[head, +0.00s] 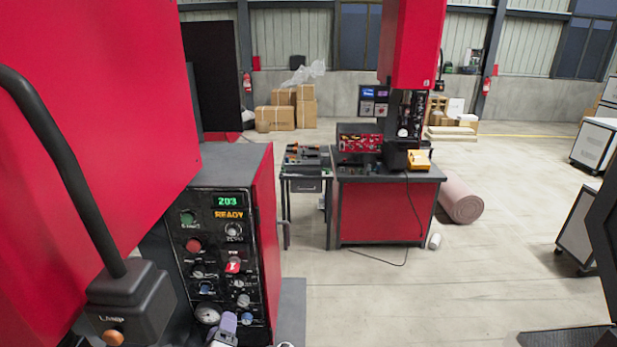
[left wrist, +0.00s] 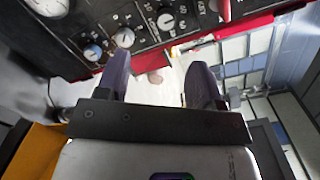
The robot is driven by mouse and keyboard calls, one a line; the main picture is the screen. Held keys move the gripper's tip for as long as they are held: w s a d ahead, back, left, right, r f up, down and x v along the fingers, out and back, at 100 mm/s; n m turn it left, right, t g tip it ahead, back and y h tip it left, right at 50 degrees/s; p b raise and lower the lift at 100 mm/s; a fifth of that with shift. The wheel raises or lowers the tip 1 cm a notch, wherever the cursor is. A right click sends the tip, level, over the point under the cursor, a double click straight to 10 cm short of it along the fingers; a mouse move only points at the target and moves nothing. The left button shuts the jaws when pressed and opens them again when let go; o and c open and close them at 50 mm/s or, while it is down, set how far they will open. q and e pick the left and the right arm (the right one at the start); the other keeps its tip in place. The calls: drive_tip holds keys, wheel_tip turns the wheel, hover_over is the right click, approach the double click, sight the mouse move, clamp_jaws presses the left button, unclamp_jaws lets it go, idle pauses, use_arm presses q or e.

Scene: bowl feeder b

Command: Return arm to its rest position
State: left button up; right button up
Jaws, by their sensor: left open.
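My left gripper (head: 228,328) shows at the bottom of the head view, low in front of the control panel (head: 198,247) of the red machine. The control panel (left wrist: 150,24), with dials and knobs, lies beyond the fingertips there. I cannot tell whether a finger touches a knob. My right gripper is not in view.
The large red machine (head: 100,60) fills the left side, with a black lever (head: 75,160) standing out in front. A red workstation (head: 382,215) and a small side table (head: 306,172) stand farther back. A rolled mat (head: 461,200) lies beside the workstation. The middle floor is open.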

use_arm(q)
drive_tip(key=s+r+n+g+y+p, duration=0.1)
drive_tip(key=s+r+n+g, duration=0.2)
drive_tip(key=s+n, duration=0.45)
drive_tip(key=s+r+n+g+p, duration=0.1)
drive_tip(key=s+r+n+g, duration=0.25)
drive_tip(key=n, duration=0.75)
drive_tip(key=s+f+n+g+h+p, duration=0.1)
drive_tip(key=s+f+g+p, duration=0.1)
drive_tip(key=s, duration=0.8)
drive_tip(key=s+f+n+g+h+p, duration=0.1)
drive_tip(key=s+f+g+p, duration=0.2)
drive_tip(key=s, duration=0.7)
drive_tip(key=s+f+n+g+p, duration=0.1)
drive_tip(key=s+f+g+p, duration=0.1)
drive_tip(key=s, duration=0.8)
drive_tip(key=shift+d+f+g+h+p, duration=0.4)
drive_tip(key=shift+f+p, duration=0.4)
drive_tip(key=shift+p, duration=0.4)
